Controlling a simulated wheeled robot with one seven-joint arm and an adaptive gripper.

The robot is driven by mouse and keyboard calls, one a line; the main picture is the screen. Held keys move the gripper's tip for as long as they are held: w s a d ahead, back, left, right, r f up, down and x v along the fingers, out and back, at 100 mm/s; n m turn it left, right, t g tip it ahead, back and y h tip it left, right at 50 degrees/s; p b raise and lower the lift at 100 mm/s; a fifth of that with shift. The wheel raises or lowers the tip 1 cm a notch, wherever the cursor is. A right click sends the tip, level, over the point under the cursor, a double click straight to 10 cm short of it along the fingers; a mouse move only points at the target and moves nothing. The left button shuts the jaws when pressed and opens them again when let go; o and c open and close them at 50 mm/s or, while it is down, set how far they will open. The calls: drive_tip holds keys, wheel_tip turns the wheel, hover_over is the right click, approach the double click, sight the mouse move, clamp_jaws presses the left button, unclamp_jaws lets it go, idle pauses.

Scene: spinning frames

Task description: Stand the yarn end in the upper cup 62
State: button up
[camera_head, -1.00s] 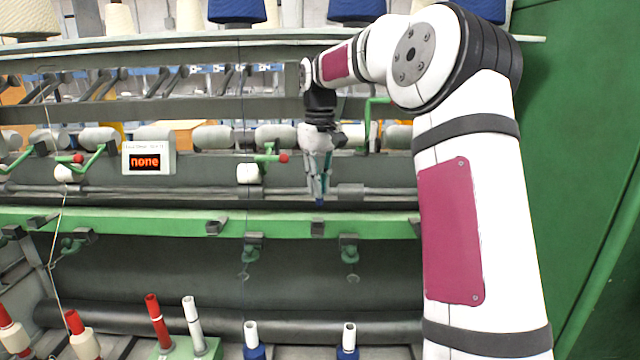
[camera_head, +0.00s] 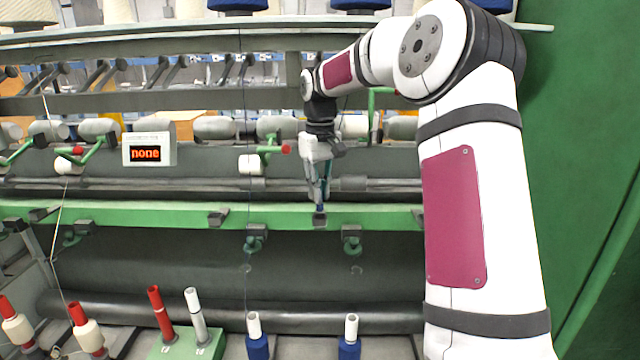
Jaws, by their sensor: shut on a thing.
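My gripper (camera_head: 319,190) hangs fingers-down in front of the grey rollers, just above the green rail (camera_head: 150,212). It is shut on a small blue piece (camera_head: 320,208), seemingly the yarn end, whose tip shows below the fingers. The tip is close above a small dark block (camera_head: 320,221) on the rail; I cannot tell whether they touch. Similar dark blocks sit along the rail, one to the left (camera_head: 218,217). No number 62 is readable, so I cannot tell which part is the upper cup.
A sign reading "none" (camera_head: 148,150) stands at left. Green levers with red knobs (camera_head: 286,149) stick out near the rollers. Green hooked guides (camera_head: 352,243) hang below the rail. Blue bobbins (camera_head: 257,346) and red and white tubes (camera_head: 160,312) stand below. A green wall (camera_head: 580,130) bounds the right.

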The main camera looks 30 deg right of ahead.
drive_tip(key=shift+f, duration=1.4)
drive_tip(key=o, duration=0.8)
drive_tip(key=shift+r, duration=0.1)
wheel_tip(320, 180, up, 7)
drive_tip(key=shift+r, duration=0.1)
